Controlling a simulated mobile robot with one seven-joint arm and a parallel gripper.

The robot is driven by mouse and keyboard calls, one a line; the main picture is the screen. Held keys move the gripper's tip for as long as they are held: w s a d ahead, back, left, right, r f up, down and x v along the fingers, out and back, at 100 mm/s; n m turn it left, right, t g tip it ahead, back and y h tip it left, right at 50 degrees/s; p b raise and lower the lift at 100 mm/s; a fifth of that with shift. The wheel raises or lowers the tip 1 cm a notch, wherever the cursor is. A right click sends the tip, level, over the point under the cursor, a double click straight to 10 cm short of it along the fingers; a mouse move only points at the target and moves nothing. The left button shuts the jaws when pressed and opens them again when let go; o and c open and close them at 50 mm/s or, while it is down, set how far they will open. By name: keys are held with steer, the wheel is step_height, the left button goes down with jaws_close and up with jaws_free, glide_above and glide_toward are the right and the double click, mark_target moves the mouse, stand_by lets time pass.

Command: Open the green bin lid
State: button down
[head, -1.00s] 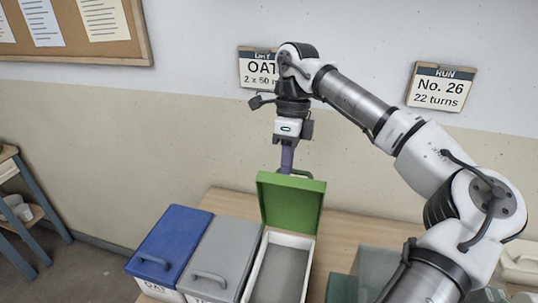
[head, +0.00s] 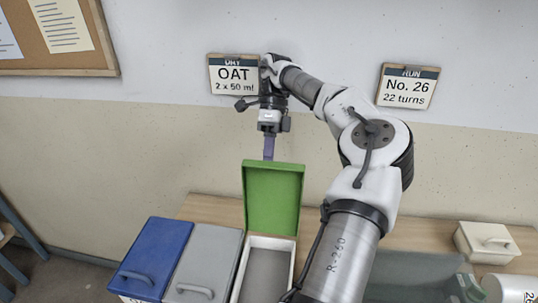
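The green bin lid (head: 273,198) stands raised, close to upright, at the back of its bin. The bin (head: 262,272) below it is open, with a white rim and a grey inside that looks empty. The lid's handle is hidden from this side. My gripper (head: 268,150) points down at the lid's top edge, just above or behind it. Its purple fingers show as one narrow strip, so I cannot tell whether they are open, or whether they touch the lid.
A grey-lidded bin (head: 203,264) and a blue-lidded bin (head: 152,258) stand closed to the left. A translucent container (head: 415,273), a cream lidded box (head: 487,242) and a white cylinder (head: 510,288) are to the right. The wall is close behind the wooden table (head: 205,207).

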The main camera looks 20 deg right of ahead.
steer(key=shift+a+f, duration=0.15)
steer(key=shift+f, duration=0.3)
steer(key=c, duration=1.5)
jaws_free()
steer(key=shift+w, duration=0.2)
steer(key=shift+r, duration=0.3)
